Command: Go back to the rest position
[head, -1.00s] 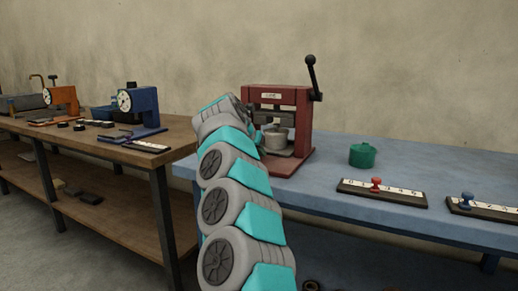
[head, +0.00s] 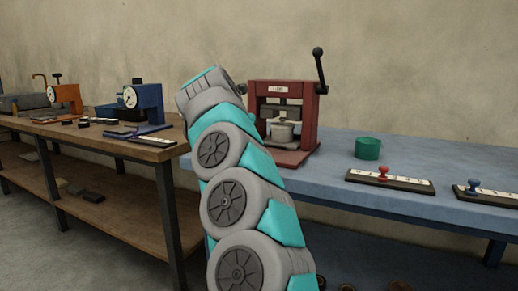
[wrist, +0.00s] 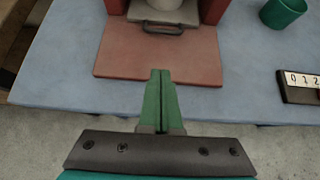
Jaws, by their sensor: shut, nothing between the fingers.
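My gripper (wrist: 160,98) shows in the wrist view with its green fingers together and nothing between them. It points at the front of a red press (wrist: 155,52), over the near edge of the blue table (wrist: 62,70). In the head view my grey and teal arm rises in front of the tables, and the gripper itself is hidden behind it. The red press (head: 320,115) stands on the blue table (head: 450,165) with its black lever raised.
A green cup (head: 367,148) stands right of the press. Number strips with a red peg (head: 383,173) and a blue peg (head: 473,187) lie farther right. A wooden bench (head: 150,152) at left holds a blue machine (head: 150,103) and an orange machine (head: 66,97).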

